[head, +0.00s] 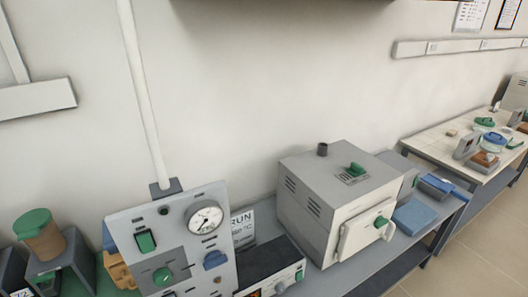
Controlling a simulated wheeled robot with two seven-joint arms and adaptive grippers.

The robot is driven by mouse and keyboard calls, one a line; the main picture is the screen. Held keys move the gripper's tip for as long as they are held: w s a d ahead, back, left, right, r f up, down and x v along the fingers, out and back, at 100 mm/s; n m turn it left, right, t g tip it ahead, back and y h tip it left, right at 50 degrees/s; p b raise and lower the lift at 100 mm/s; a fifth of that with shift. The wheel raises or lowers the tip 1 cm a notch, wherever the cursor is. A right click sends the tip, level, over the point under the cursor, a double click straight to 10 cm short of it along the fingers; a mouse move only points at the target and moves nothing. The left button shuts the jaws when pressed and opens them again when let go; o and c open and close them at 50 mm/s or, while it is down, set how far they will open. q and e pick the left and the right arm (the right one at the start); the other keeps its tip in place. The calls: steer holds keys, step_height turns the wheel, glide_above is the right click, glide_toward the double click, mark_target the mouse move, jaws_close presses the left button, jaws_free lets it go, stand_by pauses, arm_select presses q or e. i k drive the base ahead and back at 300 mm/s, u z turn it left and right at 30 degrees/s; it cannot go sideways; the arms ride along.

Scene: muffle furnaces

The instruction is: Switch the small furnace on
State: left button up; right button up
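A grey box furnace (322,212) stands on the bench right of centre. It has a short dark flue and a green knob on top, side vents, and a pale front door (362,236) with a green knob (381,221). The door looks closed. A low dark controller box (270,262) with a display and small coloured controls sits left of it, cut by the bottom edge. Further left is a grey upright panel (175,232) with a green rocker switch (146,241), a dial gauge (206,217) and a green knob (163,275). The switch positions cannot be told. Neither gripper is in view.
A green-lidded brown jar (40,236) stands at the left. A blue block (413,217) lies right of the furnace. A second pale table (450,138) with several small items stands further right. A sign reading RUN (242,228) is behind the controller. Tiled floor (470,262) is clear at lower right.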

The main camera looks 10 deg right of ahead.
mark_target(299, 275)
steer(key=u, duration=0.9)
steer(key=k, duration=0.85)
steer(key=z, duration=0.75)
